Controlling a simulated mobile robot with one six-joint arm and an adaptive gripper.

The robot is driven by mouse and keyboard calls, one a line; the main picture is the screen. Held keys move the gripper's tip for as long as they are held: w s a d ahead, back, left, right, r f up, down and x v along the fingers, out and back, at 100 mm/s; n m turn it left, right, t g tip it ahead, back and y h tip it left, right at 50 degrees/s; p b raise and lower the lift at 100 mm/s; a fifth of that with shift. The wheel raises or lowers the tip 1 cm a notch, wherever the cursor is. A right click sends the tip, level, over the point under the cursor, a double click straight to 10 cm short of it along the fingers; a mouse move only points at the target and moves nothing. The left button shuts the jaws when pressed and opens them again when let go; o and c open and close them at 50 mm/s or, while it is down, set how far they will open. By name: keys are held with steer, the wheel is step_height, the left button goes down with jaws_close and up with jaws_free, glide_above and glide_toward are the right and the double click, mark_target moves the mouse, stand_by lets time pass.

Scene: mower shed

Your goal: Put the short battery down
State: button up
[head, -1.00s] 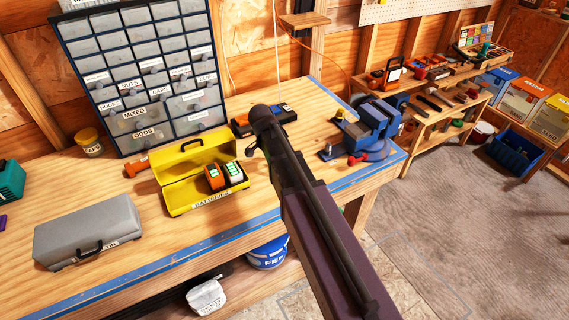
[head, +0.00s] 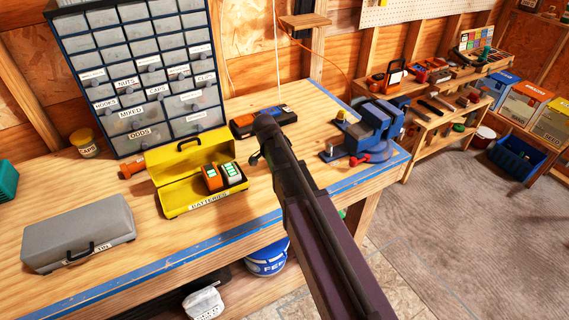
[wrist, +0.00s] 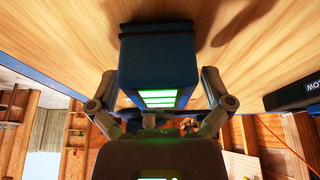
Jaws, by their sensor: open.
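In the wrist view a blue battery (wrist: 158,55) with lit green bars stands between the fingers of my gripper (wrist: 159,80). The gripper is open, with one finger on each side of the battery. The battery appears to be on or just above the wooden bench top, with its shadow beside it; contact is hard to tell. In the head view my arm hides the battery and most of the gripper.
A black charger-like unit (head: 243,124) with orange and blue parts lies at the back of the bench (head: 150,235). A blue vise (head: 375,125) is at the right end. A grey case (head: 75,235) and a drawer cabinet (head: 125,95) stand left. Bench is clear before the yellow case.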

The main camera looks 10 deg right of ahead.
steer(key=shift+c, duration=0.2)
steer(key=c, duration=1.3)
steer(key=shift+r, duration=0.1)
step_height(320, 180, up, 3)
steer(key=p, duration=0.3)
steer(key=s, duration=0.5)
steer(key=s+r+p, duration=0.1)
steer(key=s, duration=0.4)
steer(key=s+p, duration=0.1)
steer(key=s, duration=0.5)
steer(key=shift+d+r, duration=0.15)
steer(key=shift+r, duration=0.25)
